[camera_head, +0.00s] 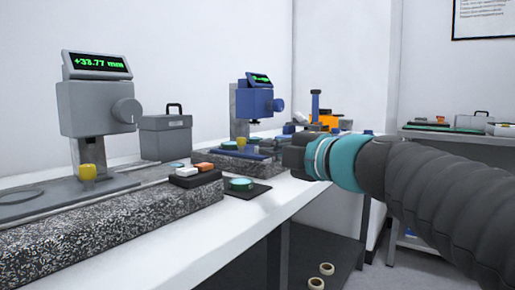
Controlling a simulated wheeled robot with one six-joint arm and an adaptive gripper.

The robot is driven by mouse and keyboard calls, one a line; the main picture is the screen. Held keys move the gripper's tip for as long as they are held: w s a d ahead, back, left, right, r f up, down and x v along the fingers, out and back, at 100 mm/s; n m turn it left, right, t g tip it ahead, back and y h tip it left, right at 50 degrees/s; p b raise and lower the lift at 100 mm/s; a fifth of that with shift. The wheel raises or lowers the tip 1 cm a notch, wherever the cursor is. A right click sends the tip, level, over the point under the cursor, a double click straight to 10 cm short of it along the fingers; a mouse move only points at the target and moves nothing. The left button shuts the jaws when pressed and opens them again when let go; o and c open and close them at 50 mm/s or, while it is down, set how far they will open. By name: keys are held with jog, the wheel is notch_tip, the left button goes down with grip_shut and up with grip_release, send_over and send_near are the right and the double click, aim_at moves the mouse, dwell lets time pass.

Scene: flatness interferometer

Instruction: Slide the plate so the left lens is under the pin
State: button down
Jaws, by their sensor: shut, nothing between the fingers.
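A blue measuring stand (258,103) with a lit green display stands on a speckled granite base (225,166). A blue plate (238,152) lies on that base, with pale green lens-like discs (262,143) near its right part. A small column under the stand's head meets the plate area; I cannot make out the pin tip or which lens lies beneath it. My gripper (294,156) is at the end of my arm, just right of the granite base. It is shut and empty; its fingertips are hard to see. I cannot tell whether it touches the plate.
A grey gauge (97,108) reading about +33.77 mm stands at left on a long granite slab (110,228), above a yellow piece (88,172). A black block (196,187) with orange and white pieces and a green disc (241,184) on a dark mat lie in front.

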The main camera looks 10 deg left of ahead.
aim_at(245, 143)
jog(key=shift+w+a+f, duration=0.1)
jog(key=shift+a, duration=0.25)
jog(key=b+x, duration=0.1)
jog(key=x, duration=0.8)
jog(key=shift+w+a+f, duration=0.15)
jog(key=shift+w+a, duration=0.1)
jog(key=shift+a, duration=0.05)
jog(key=shift+w+f+b, duration=0.1)
jog(key=shift+w+b, duration=0.25)
jog(key=shift+w, duration=1.55)
